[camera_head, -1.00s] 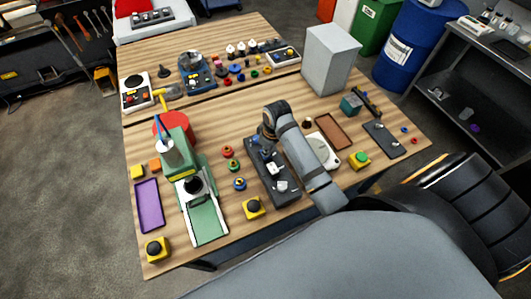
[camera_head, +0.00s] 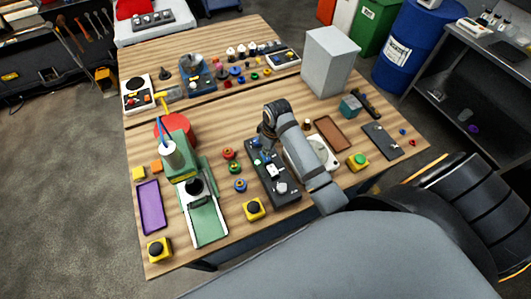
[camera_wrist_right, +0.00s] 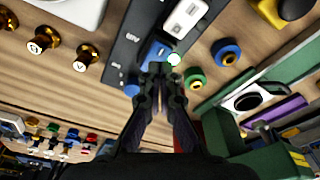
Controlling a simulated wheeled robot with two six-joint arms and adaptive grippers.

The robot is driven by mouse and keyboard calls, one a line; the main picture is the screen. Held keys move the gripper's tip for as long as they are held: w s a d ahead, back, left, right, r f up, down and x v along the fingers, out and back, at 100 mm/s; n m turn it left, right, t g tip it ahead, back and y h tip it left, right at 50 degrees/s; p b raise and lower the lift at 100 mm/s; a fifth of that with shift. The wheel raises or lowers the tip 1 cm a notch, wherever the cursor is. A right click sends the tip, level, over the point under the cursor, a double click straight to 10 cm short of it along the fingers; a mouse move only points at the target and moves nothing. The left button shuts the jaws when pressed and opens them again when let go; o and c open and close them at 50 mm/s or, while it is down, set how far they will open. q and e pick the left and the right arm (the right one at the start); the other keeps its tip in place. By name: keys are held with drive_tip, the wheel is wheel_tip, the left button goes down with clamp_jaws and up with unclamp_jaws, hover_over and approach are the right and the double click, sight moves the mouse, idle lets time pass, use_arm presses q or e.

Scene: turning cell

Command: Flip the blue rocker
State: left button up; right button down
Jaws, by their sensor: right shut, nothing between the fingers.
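The blue rocker (camera_wrist_right: 155,52) is on a dark switch panel (camera_wrist_right: 128,45) and shows just ahead of my fingertips in the right wrist view. My right gripper (camera_wrist_right: 160,72) is shut and empty, with its tips at the near edge of the blue rocker. I cannot tell whether they touch it. A white rocker (camera_wrist_right: 186,20) sits farther along the same panel. In the head view, the panel (camera_head: 287,196) lies on the wooden table, and my right gripper (camera_head: 264,150) points down over its far end, partly hiding it. My left gripper is not in view.
Green, red and blue ring-shaped buttons (camera_head: 239,185) stand left of the panel. A yellow box with a black button (camera_head: 254,208) is near its front end. A green machine (camera_head: 205,215) stands farther left. A white device (camera_head: 322,150) lies just right of my arm.

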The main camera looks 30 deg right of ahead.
sight(267, 159)
wheel_tip(267, 159, up, 4)
drive_tip(key=shift+r, duration=0.1)
idle(0.4)
idle(0.4)
